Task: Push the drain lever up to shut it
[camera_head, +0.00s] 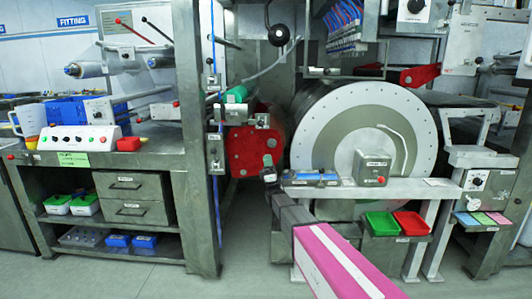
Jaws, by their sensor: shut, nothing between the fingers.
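My arm, pink and white with a grey end, reaches from the bottom right up to my gripper (269,175), a small dark shape in front of the red plate (250,147) left of the large drum (363,125). My gripper is shut and empty. A short dark rod with a green-grey end (267,159) stands just above the gripper tip; it may be the drain lever, but I cannot tell for sure. Whether the gripper touches it is too small to tell. My arm hides what is behind and below it.
A metal rail (405,188) crosses in front of the drum, with a grey box (371,168) on it and green (382,223) and red (412,223) trays below. A steel post (197,140) and workbench (150,155) stand left. Floor shows between bench and drum.

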